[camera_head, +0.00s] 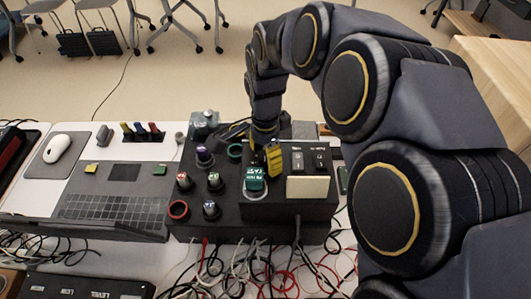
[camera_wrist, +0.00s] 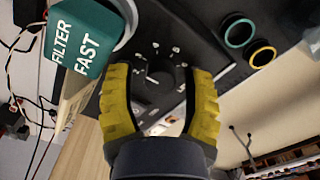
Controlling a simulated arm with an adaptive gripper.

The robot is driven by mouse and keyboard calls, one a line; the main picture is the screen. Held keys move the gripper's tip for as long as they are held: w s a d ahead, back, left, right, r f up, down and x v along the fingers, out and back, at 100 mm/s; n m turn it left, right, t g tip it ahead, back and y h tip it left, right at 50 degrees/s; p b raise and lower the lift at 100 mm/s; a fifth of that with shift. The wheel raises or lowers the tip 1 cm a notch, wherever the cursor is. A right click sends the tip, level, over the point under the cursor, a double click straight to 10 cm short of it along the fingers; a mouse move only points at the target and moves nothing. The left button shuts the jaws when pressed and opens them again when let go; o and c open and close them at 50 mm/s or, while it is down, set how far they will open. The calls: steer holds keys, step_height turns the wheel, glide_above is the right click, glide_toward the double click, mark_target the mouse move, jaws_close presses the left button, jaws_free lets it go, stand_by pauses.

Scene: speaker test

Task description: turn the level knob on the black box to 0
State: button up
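The black box (camera_head: 235,232) stands in the middle of the table and carries several knobs. In the wrist view, my gripper (camera_wrist: 160,72) is open, its two yellow-padded fingers on either side of a dark round knob (camera_wrist: 163,77) with white marks around it. A gap shows between the knob and each finger. The knob's label and pointer are not readable, so I cannot tell its setting. In the head view, my gripper (camera_head: 268,160) is down at the box, and it hides this knob. A teal block marked FILTER FAST (camera_wrist: 85,38) is close to one finger; it also shows in the head view (camera_head: 255,179).
A beige-fronted switch block (camera_head: 307,187) is right of my gripper. Several knobs, including a purple-topped one (camera_head: 204,155), stand left. Loose cables (camera_head: 235,268) hang in front. A laptop (camera_head: 112,190) and mouse (camera_head: 56,148) lie left. A panel lettered LEVEL (camera_head: 98,294) is at the bottom.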

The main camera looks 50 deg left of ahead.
jaws_close()
steer(key=shift+n, duration=0.4)
steer(key=n, duration=0.4)
steer(key=shift+n, duration=0.3)
steer(key=n, duration=0.6)
steer(key=shift+f, duration=0.1)
steer(key=n, duration=0.7)
steer(key=shift+n, duration=0.3)
steer(key=n, duration=0.6)
steer(key=shift+s, duration=0.1)
steer(key=shift+n, duration=0.3)
